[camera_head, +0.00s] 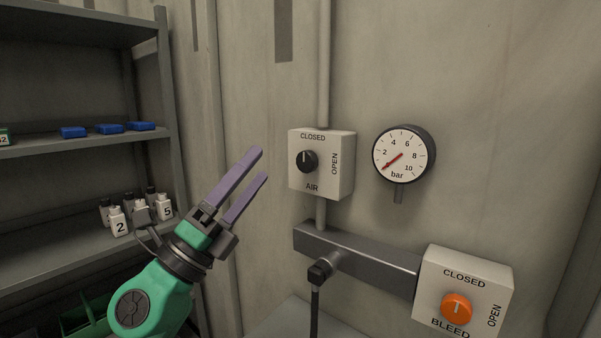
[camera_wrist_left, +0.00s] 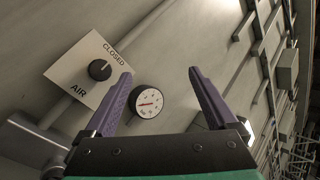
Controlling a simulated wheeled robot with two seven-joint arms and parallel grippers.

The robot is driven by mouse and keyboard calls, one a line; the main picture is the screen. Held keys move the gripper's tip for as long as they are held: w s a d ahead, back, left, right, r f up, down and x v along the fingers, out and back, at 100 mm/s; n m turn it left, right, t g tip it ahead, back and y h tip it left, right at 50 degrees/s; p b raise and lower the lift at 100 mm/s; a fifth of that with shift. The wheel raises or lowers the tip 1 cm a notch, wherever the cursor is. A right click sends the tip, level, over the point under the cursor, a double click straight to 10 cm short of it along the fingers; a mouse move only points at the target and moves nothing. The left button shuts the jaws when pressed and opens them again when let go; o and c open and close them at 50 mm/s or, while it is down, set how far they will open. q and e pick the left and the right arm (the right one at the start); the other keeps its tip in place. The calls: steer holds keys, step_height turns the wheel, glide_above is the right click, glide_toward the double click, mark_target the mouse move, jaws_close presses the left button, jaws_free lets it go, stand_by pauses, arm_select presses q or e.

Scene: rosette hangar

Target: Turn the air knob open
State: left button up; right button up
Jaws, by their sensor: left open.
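The air knob (camera_head: 307,161) is black and sits on a white box (camera_head: 345,170) marked CLOSED at the top, OPEN at the right and AIR below. Its white mark points up toward CLOSED. The knob also shows in the left wrist view (camera_wrist_left: 100,69), left of the fingers. My left gripper (camera_head: 262,164) is open and empty, with purple fingers, to the left of the box and apart from the knob. The round gauge (camera_head: 403,153) marked bar has a red needle pointing to the lower left, near the low end. My right gripper is not in view.
An orange bleed knob (camera_head: 456,309) is on another white box (camera_head: 488,272) at the lower right. A dark grey bar (camera_head: 360,259) with a hose fitting (camera_head: 320,271) runs below the air box. A shelf (camera_head: 80,148) with bottles and blue items stands at the left.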

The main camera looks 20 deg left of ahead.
arm_select(q)
steer(key=d+m+g+h, duration=0.3)
steer(key=d+m+g, duration=0.15)
steer(key=m, duration=0.55)
steer(key=m+g+y, duration=0.2)
steer(key=y, duration=0.6)
glide_toward(304, 162)
steer(key=p+x, duration=0.8)
steer(key=shift+w+d+r, duration=0.15)
steer(key=shift+w+r, duration=0.05)
steer(key=shift+w, duration=0.05)
steer(key=shift+w+d+f, duration=0.2)
steer(key=shift+w, duration=0.3)
steer(key=c, duration=1.4)
